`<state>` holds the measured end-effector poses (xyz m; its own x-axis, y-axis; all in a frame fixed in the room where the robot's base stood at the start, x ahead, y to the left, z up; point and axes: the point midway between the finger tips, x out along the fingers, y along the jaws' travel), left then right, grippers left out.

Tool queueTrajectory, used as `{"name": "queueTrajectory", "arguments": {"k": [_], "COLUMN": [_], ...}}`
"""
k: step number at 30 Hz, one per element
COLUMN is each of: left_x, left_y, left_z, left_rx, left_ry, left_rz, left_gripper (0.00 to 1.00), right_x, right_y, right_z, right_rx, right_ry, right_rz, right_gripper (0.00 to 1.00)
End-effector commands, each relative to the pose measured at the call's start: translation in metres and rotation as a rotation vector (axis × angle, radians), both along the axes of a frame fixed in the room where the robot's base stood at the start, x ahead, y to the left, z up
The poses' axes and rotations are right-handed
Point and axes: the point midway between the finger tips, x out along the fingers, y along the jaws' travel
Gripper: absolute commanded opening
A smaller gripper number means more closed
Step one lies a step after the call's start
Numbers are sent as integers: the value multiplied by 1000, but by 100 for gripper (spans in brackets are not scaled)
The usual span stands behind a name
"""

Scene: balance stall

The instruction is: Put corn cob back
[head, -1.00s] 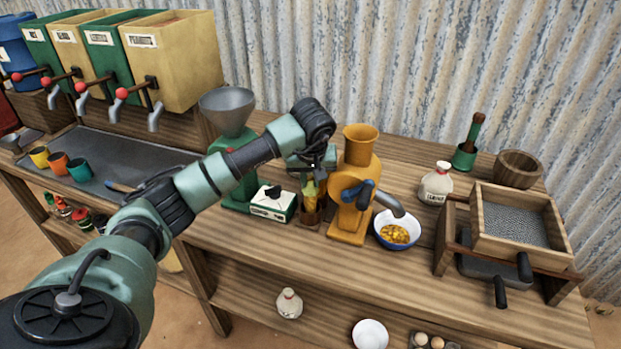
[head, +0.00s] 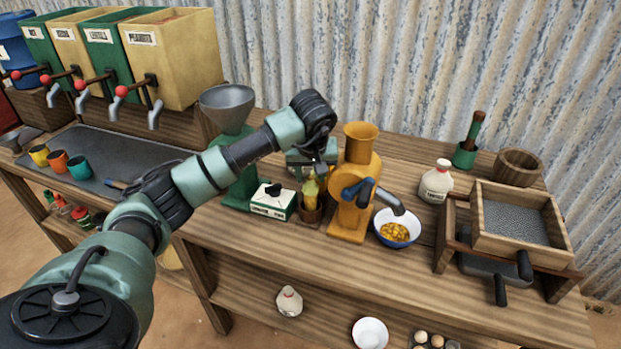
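The yellow corn cob (head: 311,190) stands a little tilted in a brown cup (head: 311,212) on the counter, between the green-and-white box and the orange mill. Its lower end is hidden inside the cup. My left gripper (head: 315,172) points down at the top of the cob. The fingers are small and dark here, and I cannot tell whether they touch the cob or stand apart from it. My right gripper is not in view.
The orange mill (head: 360,185) stands close on the right, with a bowl of yellow kernels (head: 398,241) beyond it. The green-and-white box (head: 274,201) and a green mill (head: 232,150) stand on the left. The counter front is clear.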

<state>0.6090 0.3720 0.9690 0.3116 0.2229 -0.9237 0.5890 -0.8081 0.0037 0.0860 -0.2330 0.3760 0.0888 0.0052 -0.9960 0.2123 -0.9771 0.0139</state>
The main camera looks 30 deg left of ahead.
Motion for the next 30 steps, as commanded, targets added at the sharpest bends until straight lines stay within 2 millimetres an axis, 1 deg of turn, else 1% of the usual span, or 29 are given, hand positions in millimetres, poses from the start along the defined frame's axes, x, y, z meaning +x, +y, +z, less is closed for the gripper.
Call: {"name": "queueTrajectory", "arguments": {"k": [1, 6, 9, 13, 18, 30], "left_x": [-3, -15, -21, -27, -32, -33], "left_y": [-2, -10, -15, -19, -22, -23], "left_z": [10, 45, 64, 82, 93, 95], "left_rx": [2, 2, 1, 2, 1, 1], "left_ry": [-5, -5, -4, -2, 1, 2], "left_rz": [-2, -3, -1, 0, 1, 1], "left_gripper": [40, 40, 40, 40, 40, 40], "right_x": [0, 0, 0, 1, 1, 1], "right_y": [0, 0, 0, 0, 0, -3], "right_z": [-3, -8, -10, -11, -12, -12], "right_rx": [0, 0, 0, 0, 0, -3], "right_ry": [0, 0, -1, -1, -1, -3], "right_rz": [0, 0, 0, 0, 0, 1], "right_gripper": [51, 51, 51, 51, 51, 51]}}
